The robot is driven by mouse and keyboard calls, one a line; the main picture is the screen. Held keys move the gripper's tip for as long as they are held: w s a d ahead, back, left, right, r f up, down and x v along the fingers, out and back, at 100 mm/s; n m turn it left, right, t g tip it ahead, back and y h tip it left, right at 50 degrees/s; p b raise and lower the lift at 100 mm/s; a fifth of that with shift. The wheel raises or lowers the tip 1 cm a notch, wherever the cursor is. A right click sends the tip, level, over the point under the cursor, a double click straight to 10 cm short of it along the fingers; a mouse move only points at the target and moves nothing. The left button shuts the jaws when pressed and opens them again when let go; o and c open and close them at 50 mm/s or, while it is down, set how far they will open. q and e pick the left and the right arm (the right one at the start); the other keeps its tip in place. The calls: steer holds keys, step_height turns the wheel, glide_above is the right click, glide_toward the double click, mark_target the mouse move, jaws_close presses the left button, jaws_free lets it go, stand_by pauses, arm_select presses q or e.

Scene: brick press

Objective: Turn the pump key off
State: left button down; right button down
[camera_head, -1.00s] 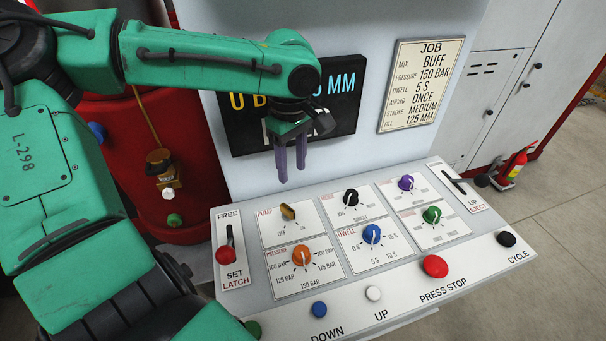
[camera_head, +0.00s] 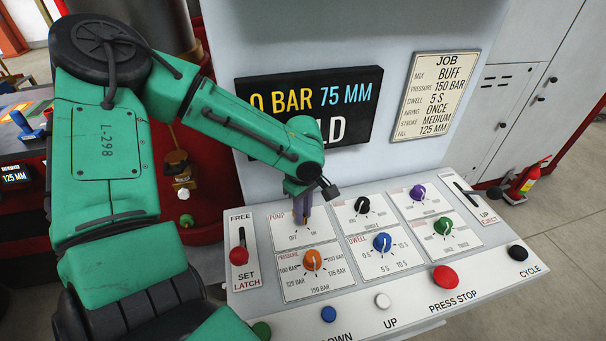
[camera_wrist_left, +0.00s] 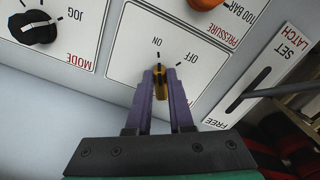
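The brass-yellow pump key (camera_head: 304,214) sits on the PUMP plate (camera_head: 288,239) at the upper left of the panel. In the left wrist view the key (camera_wrist_left: 160,80) lies between the two purple fingertips and appears to point at the ON mark, with OFF to its right. My left gripper (camera_head: 303,203) reaches down to the key with one finger on each side. In the left wrist view my left gripper (camera_wrist_left: 160,76) shows little or no gap to the key; firm contact cannot be told. My right gripper is not in view.
An orange pressure knob (camera_head: 312,260) is just in front, a black mode knob (camera_head: 362,205) to the right. The red-knobbed latch lever (camera_head: 239,256) stands at the left. The display (camera_head: 345,97) reads 0 BAR 75 MM, its lower line partly hidden by my arm.

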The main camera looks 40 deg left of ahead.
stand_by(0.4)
arm_select(q)
steer(key=m, duration=0.3)
steer(key=m+p, duration=0.1)
steer(key=m, duration=0.1)
steer(key=shift+s+a+m, duration=0.1)
steer(key=shift+s+m, duration=0.15)
steer(key=shift+m, duration=0.05)
steer(key=m, duration=0.4)
steer(key=m+p, duration=0.1)
steer(key=m, duration=0.1)
steer(key=shift+s+a, duration=0.15)
steer(key=shift+a, duration=0.1)
steer(key=shift+m, duration=0.3)
steer(key=c, duration=0.8)
jaws_free()
steer(key=shift+r, duration=0.1)
